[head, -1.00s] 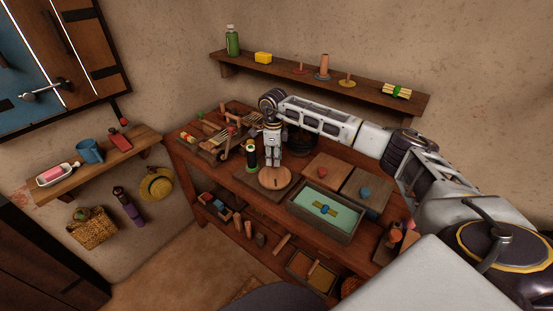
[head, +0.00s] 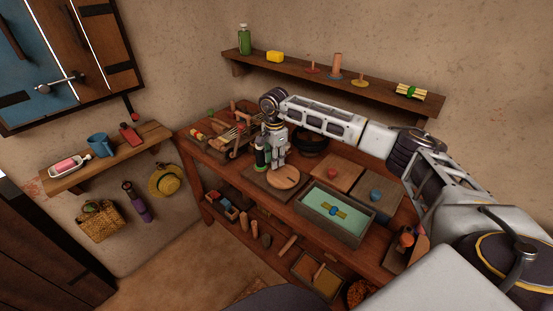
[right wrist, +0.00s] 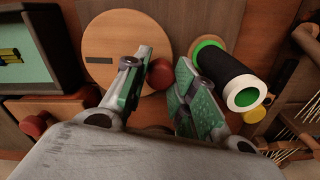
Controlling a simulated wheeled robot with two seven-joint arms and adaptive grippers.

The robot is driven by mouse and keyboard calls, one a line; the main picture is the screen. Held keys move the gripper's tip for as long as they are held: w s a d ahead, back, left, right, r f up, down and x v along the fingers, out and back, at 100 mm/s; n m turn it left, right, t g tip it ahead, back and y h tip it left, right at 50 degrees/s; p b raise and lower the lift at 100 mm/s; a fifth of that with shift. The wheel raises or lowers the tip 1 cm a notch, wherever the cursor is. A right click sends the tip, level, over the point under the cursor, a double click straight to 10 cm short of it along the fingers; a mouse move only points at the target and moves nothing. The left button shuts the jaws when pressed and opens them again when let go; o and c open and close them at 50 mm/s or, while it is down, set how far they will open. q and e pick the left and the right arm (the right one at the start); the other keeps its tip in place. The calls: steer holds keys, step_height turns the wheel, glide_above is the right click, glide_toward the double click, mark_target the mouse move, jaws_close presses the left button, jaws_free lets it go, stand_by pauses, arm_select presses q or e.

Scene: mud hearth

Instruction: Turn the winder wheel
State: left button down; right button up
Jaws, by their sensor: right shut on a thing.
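The winder wheel (head: 284,178) is a round, flat wooden disc with a dark slot, lying on a board on the workbench. In the right wrist view the wheel (right wrist: 105,68) shows at upper left with its round red knob (right wrist: 160,73) at its edge. My right gripper (head: 279,162) is over the wheel's far-left edge. In the right wrist view its two fingers (right wrist: 157,85) stand on either side of the knob, shut on it. A dark spool with green and white ends (right wrist: 230,75) stands close to the right finger. My left gripper is out of view.
A tray with a green inside (head: 335,211) sits right of the wheel. Two boards with a red knob (head: 332,172) and a blue knob (head: 375,194) lie behind it. Tools and a dark bowl (head: 310,140) crowd the bench's back. A wall shelf (head: 330,80) hangs above.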

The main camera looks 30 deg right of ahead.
steer(key=shift+a+r+n, duration=0.1)
steer(key=shift+a+n, duration=0.05)
steer(key=shift+n, duration=0.35)
steer(key=o, duration=1)
steer(key=shift+o, duration=0.2)
step_height(320, 180, up, 12)
stand_by(0.5)
